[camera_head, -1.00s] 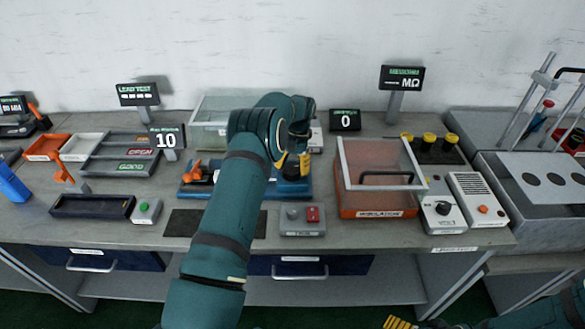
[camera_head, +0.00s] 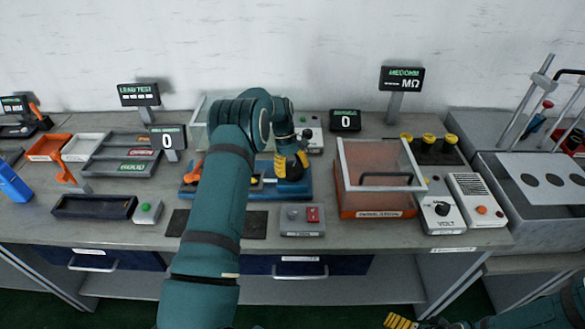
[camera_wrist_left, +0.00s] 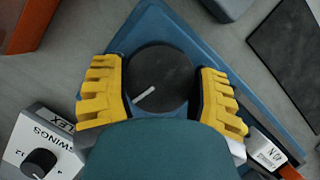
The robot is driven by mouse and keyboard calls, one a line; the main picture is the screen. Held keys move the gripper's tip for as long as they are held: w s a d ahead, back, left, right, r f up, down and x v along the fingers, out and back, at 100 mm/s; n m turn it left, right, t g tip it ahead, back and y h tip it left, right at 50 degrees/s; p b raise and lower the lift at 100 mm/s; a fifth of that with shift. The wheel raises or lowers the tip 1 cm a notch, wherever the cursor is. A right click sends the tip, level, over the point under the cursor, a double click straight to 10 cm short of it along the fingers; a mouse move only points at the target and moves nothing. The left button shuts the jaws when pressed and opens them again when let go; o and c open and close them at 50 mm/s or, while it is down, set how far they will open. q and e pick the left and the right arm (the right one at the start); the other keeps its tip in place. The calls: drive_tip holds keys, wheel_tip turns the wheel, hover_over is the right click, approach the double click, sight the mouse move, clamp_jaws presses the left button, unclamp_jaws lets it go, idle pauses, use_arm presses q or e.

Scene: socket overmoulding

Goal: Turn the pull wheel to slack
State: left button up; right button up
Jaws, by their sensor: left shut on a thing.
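The pull wheel is a black round knob with a white pointer line, in the left wrist view (camera_wrist_left: 165,72). It sits on a blue base plate (camera_wrist_left: 150,22), which also shows in the head view (camera_head: 262,193). My left gripper (camera_head: 291,166) is shut on the wheel, with a yellow ridged finger on either side in the left wrist view (camera_wrist_left: 160,95). The pointer line slants down to the left there. My left arm hides part of the base plate in the head view. A small display (camera_head: 168,141) behind reads 0. My right gripper (camera_head: 402,321) shows only partly at the bottom edge.
A grey box with a red switch (camera_head: 313,215) stands in front of the base plate. An orange-based clear-lidded box (camera_head: 375,212) is to the right. A swings/flex box with a knob (camera_wrist_left: 38,160) is close to my left gripper. A second display (camera_head: 345,120) reads 0.

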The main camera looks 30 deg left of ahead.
use_arm(q)
drive_tip(key=shift+s+d+f+n+t, duration=0.1)
drive_tip(key=shift+n+t, duration=0.1)
drive_tip(key=shift+n, duration=0.4)
drive_tip(key=shift+s+f+n+t, duration=0.1)
drive_tip(key=shift+n+t, duration=0.1)
drive_tip(key=shift+n, duration=0.4)
drive_tip(key=o, duration=1.3)
drive_tip(key=shift+w, duration=0.1)
drive_tip(key=shift+c, duration=0.2)
drive_tip(key=v, duration=1.2)
drive_tip(key=shift+a, duration=0.25)
